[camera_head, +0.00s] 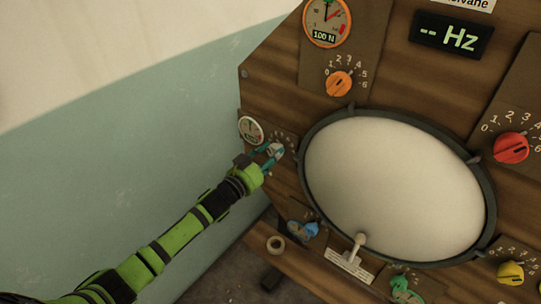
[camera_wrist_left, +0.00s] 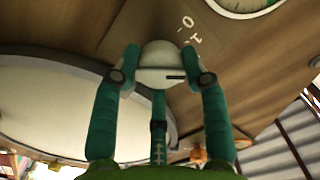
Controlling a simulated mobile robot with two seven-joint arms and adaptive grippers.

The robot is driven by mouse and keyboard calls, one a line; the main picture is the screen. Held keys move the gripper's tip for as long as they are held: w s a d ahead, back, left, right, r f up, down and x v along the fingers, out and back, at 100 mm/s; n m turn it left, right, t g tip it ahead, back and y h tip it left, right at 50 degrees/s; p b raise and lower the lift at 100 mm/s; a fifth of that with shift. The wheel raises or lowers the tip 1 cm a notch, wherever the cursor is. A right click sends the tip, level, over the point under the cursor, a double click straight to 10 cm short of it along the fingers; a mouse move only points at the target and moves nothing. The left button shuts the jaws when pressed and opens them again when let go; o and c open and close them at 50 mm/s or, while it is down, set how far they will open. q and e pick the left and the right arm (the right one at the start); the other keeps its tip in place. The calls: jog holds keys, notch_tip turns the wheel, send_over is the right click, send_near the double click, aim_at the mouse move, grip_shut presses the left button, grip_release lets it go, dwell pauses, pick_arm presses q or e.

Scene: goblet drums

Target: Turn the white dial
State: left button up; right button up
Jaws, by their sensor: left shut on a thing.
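The white dial (camera_wrist_left: 160,58) sits on the wooden panel, with the numbers 0 and 1 showing beside it in the left wrist view. A dark pointer line on it points right in that view. My left gripper (camera_wrist_left: 162,72) has its two teal fingers on either side of the dial, shut on it. In the head view the dial (camera_head: 276,150) is partly hidden by my left gripper (camera_head: 268,157), at the left of the drum skin. My right gripper is not in view.
A large white drum skin (camera_head: 395,185) with a dark rim fills the panel's middle. Orange (camera_head: 339,84), red (camera_head: 511,148), yellow (camera_head: 510,273), blue (camera_head: 309,230) and green (camera_head: 402,284) dials surround it. A round gauge (camera_head: 251,130) is left of the white dial. A tape roll (camera_head: 275,244) lies below.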

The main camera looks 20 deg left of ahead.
pick_arm(q)
jog(key=shift+s+f+m, duration=0.1)
jog(key=shift+f+m, duration=0.35)
jog(key=shift+m, duration=0.15)
jog(key=o, duration=1.2)
jog(key=shift+a, duration=0.1)
jog(key=shift+c, duration=0.2)
jog(key=shift+r, duration=0.15)
jog(key=v, duration=1.2)
